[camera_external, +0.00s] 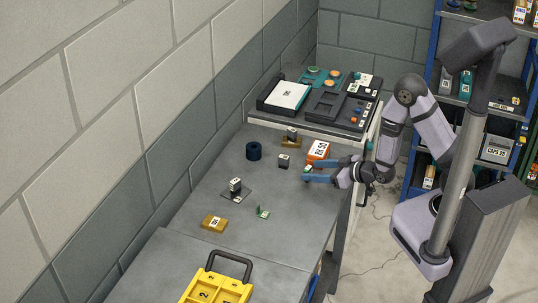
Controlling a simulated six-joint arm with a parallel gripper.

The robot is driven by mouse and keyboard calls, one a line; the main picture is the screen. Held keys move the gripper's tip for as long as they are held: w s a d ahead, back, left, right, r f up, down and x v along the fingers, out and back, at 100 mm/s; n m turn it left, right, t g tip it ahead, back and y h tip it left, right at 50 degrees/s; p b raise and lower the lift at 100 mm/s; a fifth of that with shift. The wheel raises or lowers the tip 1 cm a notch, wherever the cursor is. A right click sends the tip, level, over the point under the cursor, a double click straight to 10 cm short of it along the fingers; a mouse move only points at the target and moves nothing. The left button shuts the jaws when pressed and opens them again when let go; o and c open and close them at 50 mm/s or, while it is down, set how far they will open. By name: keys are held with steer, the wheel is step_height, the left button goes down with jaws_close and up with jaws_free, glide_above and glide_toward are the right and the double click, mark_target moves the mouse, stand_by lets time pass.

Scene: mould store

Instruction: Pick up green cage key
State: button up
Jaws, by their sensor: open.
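A small green piece with a pale marking (308,169) lies on the grey bench at my gripper's fingertips. A second small green piece (262,212) stands on the bench further left and nearer the camera. Both are too small here to tell which one is the green cage key. My gripper (311,171) reaches in from the right with its blue fingers apart, one on each side of the first green piece. I cannot tell whether the fingers touch it.
An orange labelled block (318,149) sits just behind my gripper. A dark block (284,161), a dark blue ring (254,151) and a mustard block (215,223) stand on the bench (225,178). A yellow tray (217,287) is at the front. The bench middle is mostly clear.

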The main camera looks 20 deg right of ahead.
mark_target(298, 178)
steer(key=shift+b+x, duration=0.7)
steer(key=shift+x, duration=0.35)
steer(key=shift+p+x, duration=1.05)
steer(key=shift+x, duration=1.55)
steer(key=shift+d+f, duration=0.1)
steer(key=shift+f, duration=0.05)
steer(key=c, duration=1.1)
